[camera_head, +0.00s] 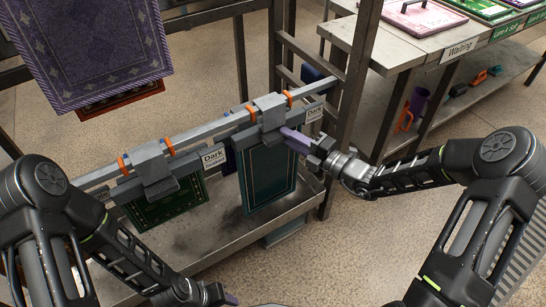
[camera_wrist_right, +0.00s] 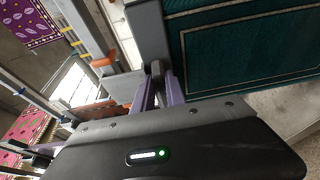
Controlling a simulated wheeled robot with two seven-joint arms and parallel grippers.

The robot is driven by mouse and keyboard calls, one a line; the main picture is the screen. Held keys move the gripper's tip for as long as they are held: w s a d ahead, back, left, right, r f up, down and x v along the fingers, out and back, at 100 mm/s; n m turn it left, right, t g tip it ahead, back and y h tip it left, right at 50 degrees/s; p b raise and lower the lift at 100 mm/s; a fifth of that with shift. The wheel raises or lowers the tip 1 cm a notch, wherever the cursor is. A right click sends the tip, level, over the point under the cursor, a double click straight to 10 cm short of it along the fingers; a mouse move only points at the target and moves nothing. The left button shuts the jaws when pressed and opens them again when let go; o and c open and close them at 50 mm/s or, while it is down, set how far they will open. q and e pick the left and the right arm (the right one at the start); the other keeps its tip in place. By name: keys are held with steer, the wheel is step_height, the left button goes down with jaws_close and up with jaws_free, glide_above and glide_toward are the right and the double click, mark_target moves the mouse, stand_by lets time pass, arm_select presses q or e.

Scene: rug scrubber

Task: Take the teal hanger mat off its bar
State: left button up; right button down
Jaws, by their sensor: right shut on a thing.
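The teal hanger mat (camera_head: 268,182) hangs upright from a grey hanger clamp (camera_head: 269,112) on the grey bar (camera_head: 215,132), between two orange markers. My right gripper (camera_head: 290,138) comes in from the right, its purple fingers shut on the hanger at the mat's top right. In the right wrist view the fingers (camera_wrist_right: 157,85) meet the grey hanger piece, with the teal mat (camera_wrist_right: 245,50) beside them. The exact contact is partly hidden. My left gripper (camera_head: 222,297) is low at the bottom edge, mostly cut off; its opening cannot be made out.
A green mat (camera_head: 168,206) hangs from another clamp to the left. A purple rug (camera_head: 88,50) hangs at upper left. A metal tray (camera_head: 215,237) lies below the bar. A rack post (camera_head: 352,90) and a table with a "Waiting" sign (camera_head: 461,48) stand to the right.

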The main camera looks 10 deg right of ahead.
mark_target(280, 122)
steer(key=shift+r, duration=0.25)
steer(key=shift+r+p, duration=0.9)
steer(key=shift+r, duration=0.65)
steer(key=shift+s+d+r, duration=0.1)
steer(key=p+v, duration=0.4)
steer(key=v, duration=1.3)
steer(key=shift+s+d, duration=0.25)
